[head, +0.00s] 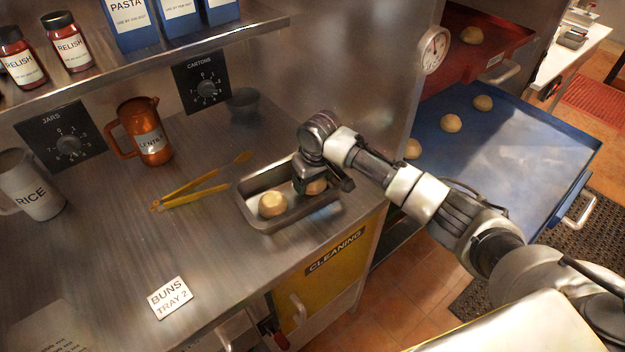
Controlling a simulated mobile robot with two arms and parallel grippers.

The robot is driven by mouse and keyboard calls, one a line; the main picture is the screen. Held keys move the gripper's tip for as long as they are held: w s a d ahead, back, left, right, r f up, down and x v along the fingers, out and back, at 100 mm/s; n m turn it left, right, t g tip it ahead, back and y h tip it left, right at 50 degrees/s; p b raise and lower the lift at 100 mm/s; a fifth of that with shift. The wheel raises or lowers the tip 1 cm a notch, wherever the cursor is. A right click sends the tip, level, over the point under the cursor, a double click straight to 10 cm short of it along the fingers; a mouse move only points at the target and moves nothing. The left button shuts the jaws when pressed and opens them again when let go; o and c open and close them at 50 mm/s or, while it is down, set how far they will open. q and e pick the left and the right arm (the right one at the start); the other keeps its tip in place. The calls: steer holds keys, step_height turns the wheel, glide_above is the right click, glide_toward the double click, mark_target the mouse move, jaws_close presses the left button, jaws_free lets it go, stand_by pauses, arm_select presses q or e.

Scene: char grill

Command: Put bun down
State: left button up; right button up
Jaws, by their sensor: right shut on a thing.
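A metal pan (268,225) sits on the steel counter near its front edge. One bun (272,205) lies in its left part. My right gripper (322,184) is over the right part of the pan, shut on a second bun (316,187). That bun is low inside the pan and partly hidden by the gripper; I cannot tell whether it touches the pan floor. A card reading "BUNS TRAY 2" (170,297) lies on the counter. My left gripper is not in view.
Yellow tongs (200,188) lie left of the pan. An orange jug (148,137), a rice jug (32,184) and a dark bowl (243,104) stand on the counter. Several buns rest on the blue tray (520,150) and the red tray (492,35) at right.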

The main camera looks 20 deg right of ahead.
steer(key=shift+f, duration=0.45)
steer(key=o, duration=0.6)
steer(key=shift+f, duration=0.15)
steer(key=shift+o, duration=0.2)
steer(key=r, duration=0.4)
steer(key=s+r, duration=0.1)
steer(key=r, duration=0.3)
steer(key=r+b, duration=0.1)
steer(key=r, duration=0.3)
steer(key=shift+s+d+r, duration=0.15)
steer(key=shift+s+d, duration=0.05)
steer(key=shift+s, duration=0.15)
